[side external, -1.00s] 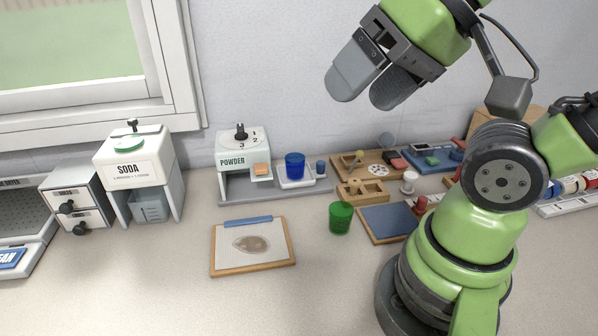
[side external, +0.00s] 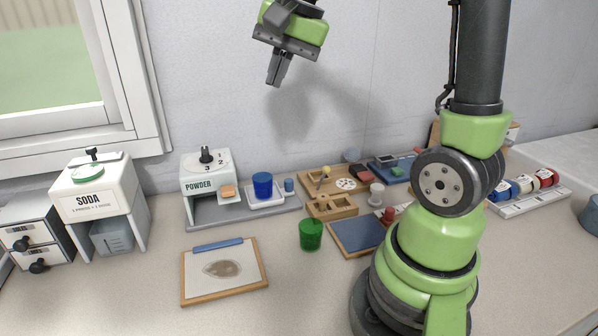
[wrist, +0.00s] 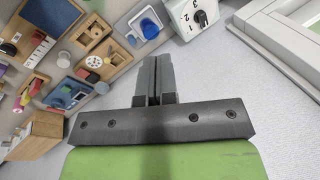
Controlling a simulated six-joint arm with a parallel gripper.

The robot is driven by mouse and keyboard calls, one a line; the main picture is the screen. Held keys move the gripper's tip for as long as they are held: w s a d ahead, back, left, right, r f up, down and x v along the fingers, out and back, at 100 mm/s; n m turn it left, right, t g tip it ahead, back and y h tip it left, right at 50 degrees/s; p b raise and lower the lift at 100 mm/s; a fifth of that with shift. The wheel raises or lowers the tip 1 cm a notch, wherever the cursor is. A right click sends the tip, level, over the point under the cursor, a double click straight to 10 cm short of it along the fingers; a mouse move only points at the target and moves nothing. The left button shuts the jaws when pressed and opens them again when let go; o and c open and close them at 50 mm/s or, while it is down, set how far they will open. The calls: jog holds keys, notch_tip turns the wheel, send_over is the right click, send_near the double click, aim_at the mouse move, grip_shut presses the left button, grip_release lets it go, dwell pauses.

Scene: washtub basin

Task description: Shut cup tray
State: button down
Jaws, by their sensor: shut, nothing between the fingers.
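The cup tray (side external: 270,199) is a white shelf to the right of the white POWDER dispenser (side external: 207,172). A blue cup (side external: 262,185) stands upright on it, and a small blue knob (side external: 289,185) is at its right end. The wrist view shows the tray (wrist: 153,33) and the blue cup (wrist: 148,28) at the top. My gripper (side external: 273,84) is shut and empty, high above the dispenser and tray and touching nothing. Its closed fingers (wrist: 154,62) point toward the top of the wrist view.
A framed board (side external: 224,271) lies at the front. The SODA dispenser (side external: 92,203) and a small drawer cabinet (side external: 37,239) are at left. The front counter is mostly clear.

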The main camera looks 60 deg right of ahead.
jog(key=d+f+m+g+y, duration=0.25)
jog(key=d+f+m, duration=0.85)
jog(key=d+f, duration=0.95)
jog(key=shift+t, duration=0.35)
jog(key=x, duration=0.7)
jog(key=shift+w+d+f, duration=0.15)
jog(key=shift+w+a+r, duration=0.1)
jog(key=shift+w+a, duration=0.2)
jog(key=shift+a, duration=0.2)
jog(key=shift+w+a+r, duration=0.1)
jog(key=shift+w+a, duration=0.25)
jog(key=shift+a, duration=0.2)
jog(key=shift+w+a, duration=0.35)
jog(key=shift+a, duration=0.15)
send_over(252, 197)
jog(key=shift+a, duration=0.1)
